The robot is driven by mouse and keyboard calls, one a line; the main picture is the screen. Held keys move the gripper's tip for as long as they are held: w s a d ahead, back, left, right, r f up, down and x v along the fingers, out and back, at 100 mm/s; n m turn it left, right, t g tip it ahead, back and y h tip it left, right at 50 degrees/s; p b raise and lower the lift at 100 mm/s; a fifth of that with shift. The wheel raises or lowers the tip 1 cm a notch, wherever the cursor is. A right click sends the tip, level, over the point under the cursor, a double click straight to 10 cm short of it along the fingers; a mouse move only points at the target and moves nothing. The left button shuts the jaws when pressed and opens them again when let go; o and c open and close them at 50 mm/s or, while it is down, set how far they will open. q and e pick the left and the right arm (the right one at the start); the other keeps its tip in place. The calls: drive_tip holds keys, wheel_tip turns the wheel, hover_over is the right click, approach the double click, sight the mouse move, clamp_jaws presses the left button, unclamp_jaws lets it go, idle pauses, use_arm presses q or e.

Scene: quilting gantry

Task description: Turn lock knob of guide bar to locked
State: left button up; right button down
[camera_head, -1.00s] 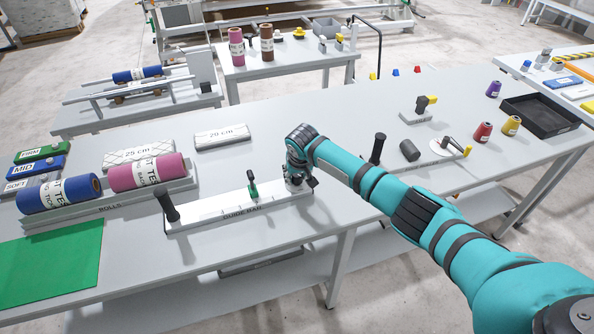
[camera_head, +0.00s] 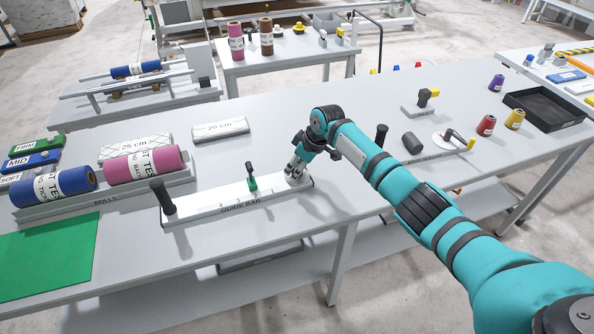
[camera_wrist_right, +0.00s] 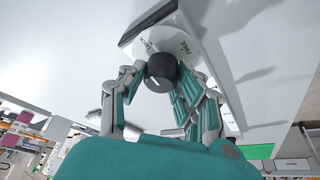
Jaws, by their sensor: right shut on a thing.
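The guide bar (camera_head: 225,203) is a long white bar on the table, with a black upright handle (camera_head: 161,196) at its left end and a small green slider (camera_head: 252,179) near its middle. My right gripper (camera_head: 292,176) is at the bar's right end and mostly hides the lock knob in the head view. In the right wrist view, the dark round lock knob (camera_wrist_right: 160,74) with a short white mark sits between the fingers of my right gripper (camera_wrist_right: 163,72), which are shut on it. Behind the knob is a white dial (camera_wrist_right: 172,38) lettered LOCK and FREE. My left gripper is not in view.
Blue and pink rolls (camera_head: 145,165) lie on a stand at the left, beside a green mat (camera_head: 48,250). A white 20 cm block (camera_head: 220,130) lies behind the bar.

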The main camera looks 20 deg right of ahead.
drive_tip(key=shift+n+b, duration=0.35)
drive_tip(key=shift+n, duration=0.15)
drive_tip(key=shift+g, duration=0.3)
drive_tip(key=c, duration=0.9)
unclamp_jaws()
drive_tip(key=shift+c, duration=0.2)
drive_tip(key=v, duration=1.2)
drive_tip(key=shift+d, duration=0.2)
